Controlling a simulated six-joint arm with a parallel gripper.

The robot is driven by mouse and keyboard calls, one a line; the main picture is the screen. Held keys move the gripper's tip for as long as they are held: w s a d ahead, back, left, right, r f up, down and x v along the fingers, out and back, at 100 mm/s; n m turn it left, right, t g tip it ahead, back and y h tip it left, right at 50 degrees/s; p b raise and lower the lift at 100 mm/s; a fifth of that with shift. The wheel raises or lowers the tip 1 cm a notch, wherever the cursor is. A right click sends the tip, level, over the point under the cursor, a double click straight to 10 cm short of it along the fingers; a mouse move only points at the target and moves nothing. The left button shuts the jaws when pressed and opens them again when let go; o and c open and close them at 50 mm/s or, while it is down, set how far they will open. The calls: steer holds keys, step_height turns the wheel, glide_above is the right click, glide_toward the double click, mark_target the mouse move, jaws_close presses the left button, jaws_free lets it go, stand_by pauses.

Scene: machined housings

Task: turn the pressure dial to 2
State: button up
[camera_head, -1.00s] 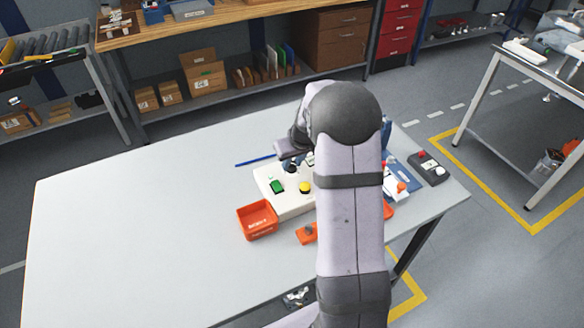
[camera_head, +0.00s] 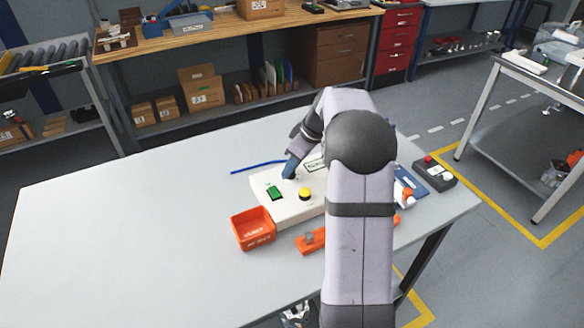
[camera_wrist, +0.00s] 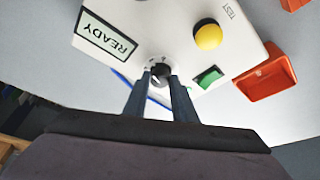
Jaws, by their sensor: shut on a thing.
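The white control panel (camera_head: 300,209) lies on the grey table, partly hidden by my arm. In the wrist view its face (camera_wrist: 181,28) carries a READY display (camera_wrist: 106,38), a yellow button (camera_wrist: 208,36) marked TEST and a green switch (camera_wrist: 208,77). The black pressure dial (camera_wrist: 160,71) sits between my two blue fingertips. My gripper (camera_wrist: 160,79) is shut on the dial, one finger on each side. A white mark shows on the dial, but the numbers around it are too small to read. In the head view my gripper (camera_head: 289,172) reaches down to the panel's back left part.
An orange-red bin (camera_head: 253,230) stands next to the panel's front left. An orange tool (camera_head: 311,241) lies in front. A blue rod (camera_head: 257,167) lies behind, and a dark box with buttons (camera_head: 435,173) at the right. The table's left side is clear.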

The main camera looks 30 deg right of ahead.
stand_by(0.3)
steer(key=o, duration=1)
steer(key=shift+o, duration=0.2)
steer(key=shift+r, duration=0.15)
steer(key=b+v, duration=0.1)
steer(key=v, duration=0.6)
